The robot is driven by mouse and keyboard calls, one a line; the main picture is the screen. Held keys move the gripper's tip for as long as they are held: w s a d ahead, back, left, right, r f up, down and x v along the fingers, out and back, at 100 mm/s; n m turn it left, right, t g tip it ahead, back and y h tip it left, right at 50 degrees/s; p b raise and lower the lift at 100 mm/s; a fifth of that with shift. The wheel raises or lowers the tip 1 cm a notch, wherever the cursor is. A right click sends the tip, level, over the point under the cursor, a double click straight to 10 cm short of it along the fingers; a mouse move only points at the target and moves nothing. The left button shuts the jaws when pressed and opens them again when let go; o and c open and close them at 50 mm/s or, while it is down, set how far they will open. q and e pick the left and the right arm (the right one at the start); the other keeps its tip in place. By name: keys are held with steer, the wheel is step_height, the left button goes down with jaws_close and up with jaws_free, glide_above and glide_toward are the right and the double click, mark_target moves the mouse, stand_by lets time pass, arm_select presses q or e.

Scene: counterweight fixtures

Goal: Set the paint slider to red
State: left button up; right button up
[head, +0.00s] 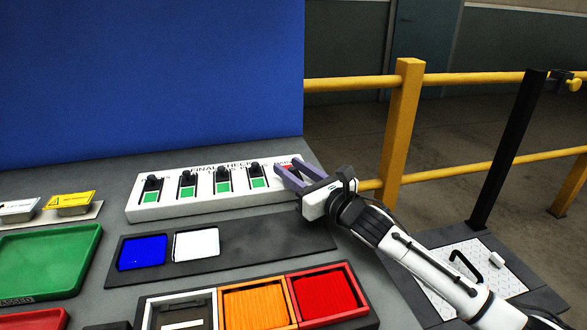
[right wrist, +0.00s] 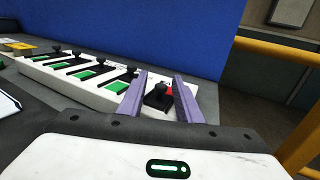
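A white panel (head: 205,204) with a row of sliders stands on the grey table, lettered partly "FINAL CHECK". My right gripper (head: 283,172) reaches in from the right over this end of the panel. It also shows in the right wrist view (right wrist: 160,93), its purple fingers apart on either side of the knob. Gaps show between knob and fingers. In the head view the fingers mostly hide this slider. My left gripper is out of view.
Several other sliders (head: 221,181) on the panel show green patches. In front lie a dark strip with blue (head: 143,252) and white (head: 196,244) tiles, and orange (head: 256,308) and red (head: 325,297) trays. A blue wall (head: 150,80) rises behind; a yellow railing (head: 405,120) stands right.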

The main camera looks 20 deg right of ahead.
steer(key=v, duration=0.8)
steer(key=shift+s+f+b, duration=0.1)
steer(key=shift+s+b, duration=0.2)
steer(key=shift+s, duration=0.1)
steer(key=shift+s+d, duration=0.2)
steer(key=shift+s, duration=0.5)
